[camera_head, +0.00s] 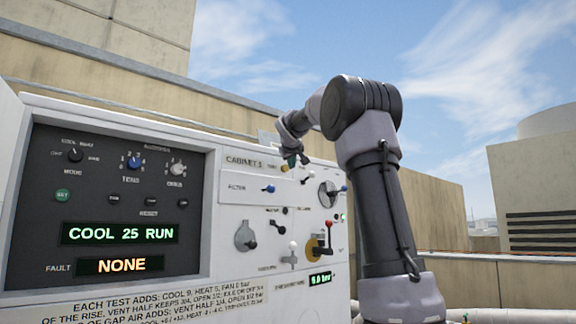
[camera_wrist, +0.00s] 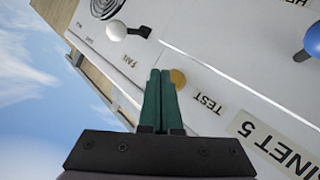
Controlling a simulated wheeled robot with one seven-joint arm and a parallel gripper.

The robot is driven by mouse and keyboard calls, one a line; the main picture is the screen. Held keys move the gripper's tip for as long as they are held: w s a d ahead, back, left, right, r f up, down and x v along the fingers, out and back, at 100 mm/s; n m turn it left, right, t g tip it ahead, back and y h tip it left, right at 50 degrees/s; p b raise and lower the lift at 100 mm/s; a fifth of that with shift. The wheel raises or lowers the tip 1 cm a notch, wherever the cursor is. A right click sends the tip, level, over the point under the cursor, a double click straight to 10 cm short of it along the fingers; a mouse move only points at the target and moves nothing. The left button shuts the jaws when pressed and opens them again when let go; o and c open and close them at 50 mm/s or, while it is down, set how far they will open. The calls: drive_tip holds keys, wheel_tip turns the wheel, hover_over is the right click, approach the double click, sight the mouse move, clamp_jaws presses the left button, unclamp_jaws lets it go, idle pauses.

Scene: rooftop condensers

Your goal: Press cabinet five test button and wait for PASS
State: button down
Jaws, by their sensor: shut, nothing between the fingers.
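The cabinet five panel (camera_head: 240,205) is white, with a CABINET 5 label that also shows in the wrist view (camera_wrist: 282,146). In the wrist view the round yellow test button (camera_wrist: 179,78) sits above its TEST label (camera_wrist: 208,104). My gripper (camera_wrist: 160,72) is shut and empty, its green fingertips just left of the button and overlapping its edge in the picture. I cannot tell whether they touch it. No lit PASS shows. In the head view my gripper (camera_head: 297,160) is at the panel's top.
The dark display panel (camera_head: 110,205) reads COOL 25 RUN and FAULT NONE. A white-knobbed lever (camera_wrist: 117,30) and a blue knob (camera_wrist: 314,41) flank the button area. A red-handled lever (camera_head: 328,238) and a small green lamp (camera_head: 343,217) are lower right. Open sky lies behind.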

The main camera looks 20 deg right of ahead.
idle(0.5)
drive_tip(key=shift+w+a, duration=0.15)
drive_tip(key=shift+w, duration=0.35)
drive_tip(key=shift+w+a, duration=0.25)
drive_tip(key=shift+w, duration=0.3)
idle(0.7)
drive_tip(key=shift+s, duration=0.1)
drive_tip(key=shift+s+d, duration=0.35)
drive_tip(key=shift+s, duration=0.5)
drive_tip(key=s, duration=0.1)
drive_tip(key=s+d, duration=0.1)
drive_tip(key=s, duration=0.2)
drive_tip(key=shift+s+d+f, duration=0.1)
drive_tip(key=shift+s+d, duration=0.25)
drive_tip(key=shift+d, duration=0.05)
idle(0.7)
